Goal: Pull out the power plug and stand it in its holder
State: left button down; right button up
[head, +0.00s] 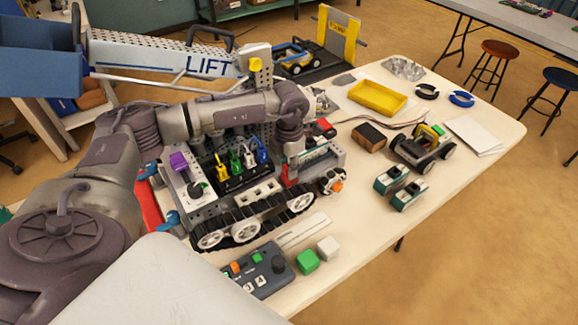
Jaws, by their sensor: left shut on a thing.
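My left arm reaches in from the left over a tracked robot (246,228) on the table. Its wrist bends down at the right end of the robot, and my left gripper (312,137) is small and largely hidden there. It is shut on what looks like the red and black power plug (325,126), though the fingertips are hard to make out. Wires run off to the right beside it. Several coloured plugs or levers, among them a yellow one (222,166) and a blue one (261,151), stand on the robot's deck. I cannot tell which part is the holder. My right gripper is not in view.
A purple knob (179,161) is on the deck's left. A control box (263,270), green cube (307,261) and white cube (328,248) lie in front. A small car (422,150), brown block (369,137) and yellow tray (378,98) are to the right. The table's right front is clear.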

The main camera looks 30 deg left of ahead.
pick_arm(q)
jog(key=c, duration=0.9)
grip_release()
jog(key=shift+o, duration=0.2)
jog(key=shift+r+p, duration=2.2)
jog(key=shift+r, duration=1.35)
